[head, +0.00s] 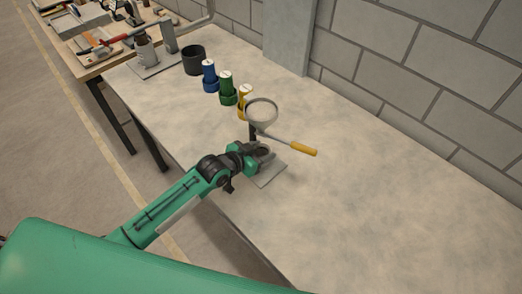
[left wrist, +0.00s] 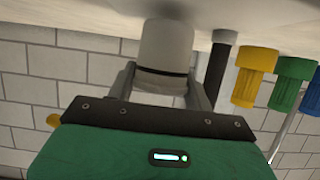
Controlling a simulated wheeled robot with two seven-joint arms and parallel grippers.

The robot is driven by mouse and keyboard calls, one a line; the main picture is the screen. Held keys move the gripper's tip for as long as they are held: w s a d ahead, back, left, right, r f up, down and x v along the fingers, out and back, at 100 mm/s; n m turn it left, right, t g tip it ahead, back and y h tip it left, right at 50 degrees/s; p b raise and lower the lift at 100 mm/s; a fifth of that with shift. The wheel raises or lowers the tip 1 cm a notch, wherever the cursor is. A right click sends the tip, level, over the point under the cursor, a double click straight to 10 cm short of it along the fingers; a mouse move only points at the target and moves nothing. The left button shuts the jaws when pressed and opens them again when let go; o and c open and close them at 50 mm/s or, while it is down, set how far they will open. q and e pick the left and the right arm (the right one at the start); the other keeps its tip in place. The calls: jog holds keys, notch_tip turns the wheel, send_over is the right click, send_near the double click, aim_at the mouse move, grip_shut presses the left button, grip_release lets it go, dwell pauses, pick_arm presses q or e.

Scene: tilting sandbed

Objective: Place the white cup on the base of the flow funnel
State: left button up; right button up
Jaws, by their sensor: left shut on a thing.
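The white cup (left wrist: 167,45) is between the fingers of my left gripper (left wrist: 165,82) in the left wrist view, where the picture is upside down. Its far end is at or very near the surface at the top; I cannot tell if it touches. In the head view my left gripper (head: 263,154) is over the grey base plate (head: 269,176) of the flow funnel and mostly hides the cup. The funnel bowl (head: 261,112) is above and behind the gripper, and its dark post (left wrist: 220,62) is beside the cup. My right gripper is in neither view.
A yellow handle (head: 303,148) sticks out right of the funnel. The right part of the table (head: 380,210) is clear. A block wall (head: 440,75) runs along the back.

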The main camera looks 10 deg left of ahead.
pick_arm(q)
jog(key=shift+f, duration=0.55)
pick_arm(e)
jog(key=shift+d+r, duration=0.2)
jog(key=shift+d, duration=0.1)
pick_arm(q)
jog(key=shift+f, duration=0.1)
jog(key=o, duration=1)
jog(key=shift+s, duration=0.15)
jog(key=b+v, duration=0.2)
jog(key=v, duration=1)
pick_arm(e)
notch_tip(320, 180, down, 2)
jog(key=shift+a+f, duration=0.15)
